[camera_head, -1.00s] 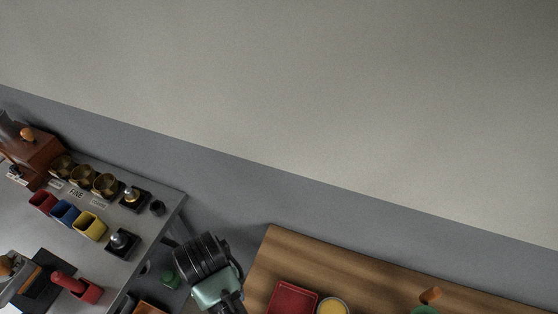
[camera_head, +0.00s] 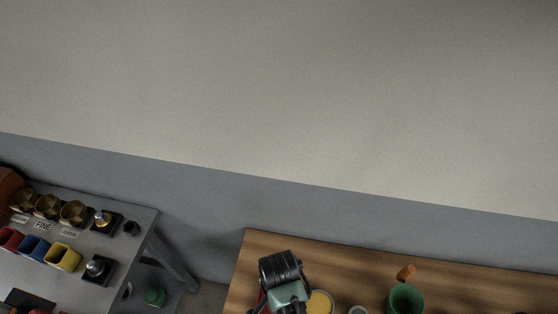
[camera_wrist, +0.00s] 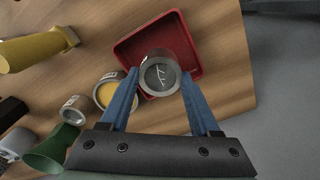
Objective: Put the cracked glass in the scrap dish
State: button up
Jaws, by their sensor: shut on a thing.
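The cracked glass (camera_wrist: 160,74) is a round grey-rimmed piece with white crack lines on its dark face. My gripper (camera_wrist: 160,84) is shut on it, with a blue finger on each side. In the wrist view the glass overlaps the red square dish (camera_wrist: 127,50), which I take to be the scrap dish, on the wooden table. The glass appears above the dish; its height over the floor of the dish is unclear. In the head view my arm hides most of the dish, with a red edge (camera_head: 262,302) showing, and the fingertips and glass are hidden.
A tin with yellow contents (camera_wrist: 108,94) and a smaller grey tin (camera_wrist: 72,112) stand beside the dish. A green cup (camera_head: 405,299) is farther right in the head view. A yellow object (camera_wrist: 32,52) lies at the wrist view's left. A grey bench (camera_head: 140,225) stands apart at left.

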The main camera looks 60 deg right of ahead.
jog(key=shift+f, duration=1.65)
jog(key=shift+f, duration=0.2)
jog(key=o, duration=1.4)
jog(key=shift+o, duration=0.2)
notch_tip(320, 180, up, 12)
jog(key=shift+r, duration=0.25)
